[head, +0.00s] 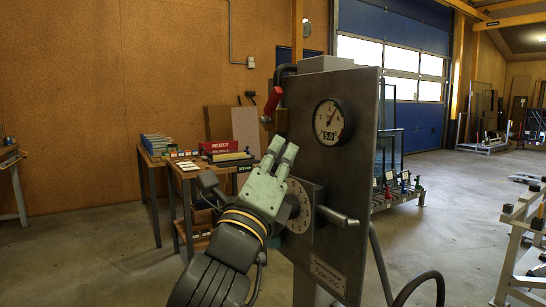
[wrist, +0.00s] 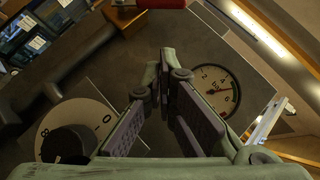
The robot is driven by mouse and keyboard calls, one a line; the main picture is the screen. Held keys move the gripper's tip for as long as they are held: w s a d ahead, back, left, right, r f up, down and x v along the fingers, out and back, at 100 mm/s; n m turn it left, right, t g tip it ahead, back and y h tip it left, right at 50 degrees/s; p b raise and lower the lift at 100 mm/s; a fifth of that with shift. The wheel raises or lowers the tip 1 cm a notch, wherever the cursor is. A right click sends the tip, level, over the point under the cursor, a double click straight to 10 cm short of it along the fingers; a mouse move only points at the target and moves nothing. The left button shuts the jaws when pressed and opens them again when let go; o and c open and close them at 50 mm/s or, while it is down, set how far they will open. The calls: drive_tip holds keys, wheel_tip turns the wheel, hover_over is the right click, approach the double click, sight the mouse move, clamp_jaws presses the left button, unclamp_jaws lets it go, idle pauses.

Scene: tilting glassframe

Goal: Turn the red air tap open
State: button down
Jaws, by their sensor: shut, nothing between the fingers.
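The red air tap (head: 272,101) is on the left edge of an upright grey panel (head: 345,180) in the head view. Its red handle stands tilted, upper end to the right. A red piece, likely the same handle, is cut off at the top edge of the wrist view (wrist: 160,4). My gripper (head: 282,150) is below the tap, in front of the panel's left part, fingers pointing up and apart from the handle. In the wrist view my gripper (wrist: 172,62) has its fingertips close together with nothing held.
A round gauge (head: 332,122) is on the panel's upper right. A numbered dial (head: 299,208) with a bar handle (head: 338,217) is beside my gripper, partly hidden by it. A table with a red box (head: 220,147) stands behind on the left.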

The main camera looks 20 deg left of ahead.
sight(271, 107)
drive_tip(key=w+r, duration=0.1)
drive_tip(key=w, duration=0.1)
drive_tip(key=w+a+r+p, duration=0.1)
drive_tip(key=r, duration=0.1)
drive_tip(key=w+a+r+p, duration=0.1)
drive_tip(key=w+r, duration=0.1)
drive_tip(key=shift+w+a, duration=0.1)
drive_tip(key=shift+w, duration=0.25)
drive_tip(key=shift+w+r+p, duration=0.1)
drive_tip(key=shift+p, duration=0.3)
